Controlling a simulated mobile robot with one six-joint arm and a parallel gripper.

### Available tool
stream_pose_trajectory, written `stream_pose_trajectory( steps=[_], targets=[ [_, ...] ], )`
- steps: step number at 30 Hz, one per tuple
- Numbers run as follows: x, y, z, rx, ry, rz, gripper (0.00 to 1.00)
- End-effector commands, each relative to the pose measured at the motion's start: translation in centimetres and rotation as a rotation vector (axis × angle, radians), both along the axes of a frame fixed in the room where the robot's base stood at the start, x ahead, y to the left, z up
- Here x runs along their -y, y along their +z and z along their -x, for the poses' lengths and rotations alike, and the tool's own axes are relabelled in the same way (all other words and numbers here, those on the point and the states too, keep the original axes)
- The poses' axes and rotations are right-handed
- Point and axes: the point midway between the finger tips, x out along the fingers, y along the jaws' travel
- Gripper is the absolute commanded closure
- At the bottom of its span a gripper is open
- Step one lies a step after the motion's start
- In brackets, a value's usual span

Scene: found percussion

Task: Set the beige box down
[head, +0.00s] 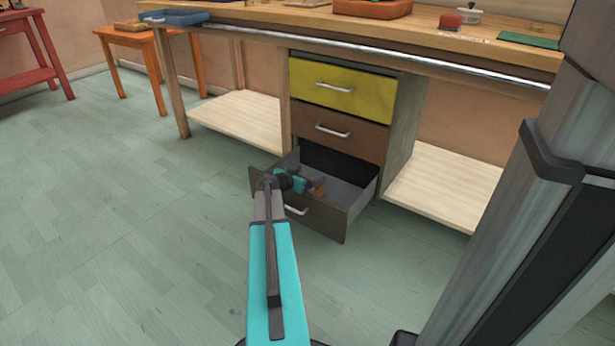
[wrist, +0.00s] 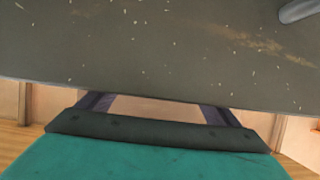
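The speckled drawer front (wrist: 150,50) covers the fingertips and the rest of the box there. Whether the box touches the drawer floor cannot be told.
The yellow drawer (head: 342,92) and brown drawer (head: 338,132) above are shut. The workbench top (head: 400,27) overhangs them. Pale low shelves flank the cabinet, left (head: 237,115) and right (head: 445,185). The drawer's right rear floor looks clear, and the room floor (head: 130,220) is open.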

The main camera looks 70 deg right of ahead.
Motion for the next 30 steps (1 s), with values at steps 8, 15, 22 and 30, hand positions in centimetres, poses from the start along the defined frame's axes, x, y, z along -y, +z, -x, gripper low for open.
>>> stream_pose_trajectory(
  steps=[8, 15, 22, 30],
  targets=[
    [0.0, 0.1, 0.0, 0.000, 0.000, 0.000, 0.15],
    [0.0, 0.8, 0.0, -0.001, 0.000, 0.000, 0.15],
    [-0.7, 1.7, -0.2, 0.000, 0.002, 0.000, 0.15],
    [-4.1, 3.1, -1.0, 0.000, 0.002, 0.000, 0.15]
  ],
)
